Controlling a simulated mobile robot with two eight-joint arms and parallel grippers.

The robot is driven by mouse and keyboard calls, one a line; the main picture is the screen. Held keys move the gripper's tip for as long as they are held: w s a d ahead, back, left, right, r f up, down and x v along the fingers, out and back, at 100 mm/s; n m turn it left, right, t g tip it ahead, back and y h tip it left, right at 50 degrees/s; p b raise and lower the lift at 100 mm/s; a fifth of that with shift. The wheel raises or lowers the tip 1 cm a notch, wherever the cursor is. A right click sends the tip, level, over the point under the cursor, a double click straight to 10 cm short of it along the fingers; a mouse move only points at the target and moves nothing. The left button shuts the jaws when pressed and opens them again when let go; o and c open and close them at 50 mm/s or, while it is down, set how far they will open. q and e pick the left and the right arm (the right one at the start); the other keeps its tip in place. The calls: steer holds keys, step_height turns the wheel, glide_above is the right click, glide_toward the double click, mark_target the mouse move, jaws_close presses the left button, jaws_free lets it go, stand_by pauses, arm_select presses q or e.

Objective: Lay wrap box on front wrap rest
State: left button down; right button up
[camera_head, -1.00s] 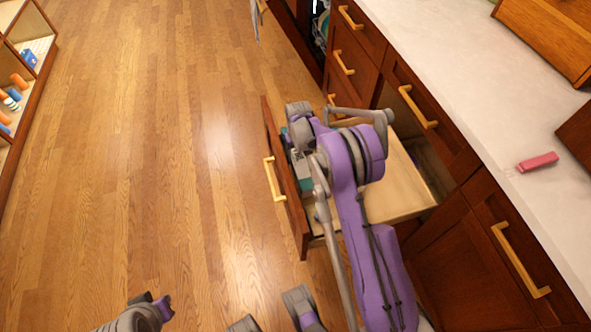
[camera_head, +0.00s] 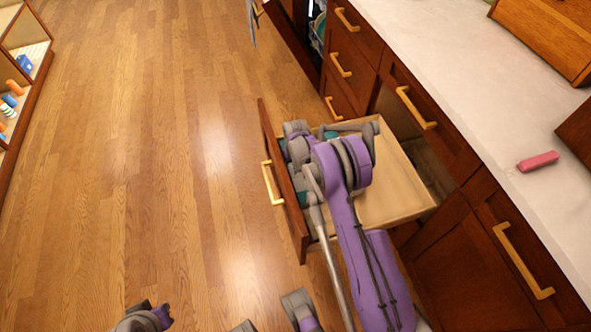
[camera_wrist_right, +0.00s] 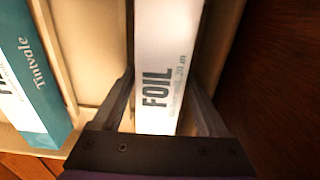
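A white box marked FOIL (camera_wrist_right: 165,50) runs lengthwise between the fingers of my right gripper (camera_wrist_right: 161,85) in the right wrist view. Both fingertips appear to meet its long sides. In the head view my right gripper (camera_head: 297,150) is down in the open drawer (camera_head: 395,190), close behind the drawer front, and my arm hides most of the box. A teal and white box marked Tintvale (camera_wrist_right: 42,75) lies beside it, to the left in the wrist view. The wrap rests cannot be told apart clearly. My left gripper (camera_head: 158,314) is at the bottom edge, over the floor, its fingers unclear.
The drawer front (camera_head: 283,185) stands out over the wooden floor, with open floor to its left. Cabinets and a pale counter (camera_head: 440,70) with a pink block (camera_head: 538,161) are on the right. A shelf with small coloured items (camera_head: 20,80) is at the far left.

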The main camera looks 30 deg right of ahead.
steer(key=shift+o, duration=1.2)
steer(key=shift+r, duration=0.15)
steer(key=shift+r, duration=0.35)
step_height(320, 180, up, 12)
steer(key=p, duration=0.1)
steer(key=shift+f+p, duration=0.25)
steer(key=shift+p, duration=0.15)
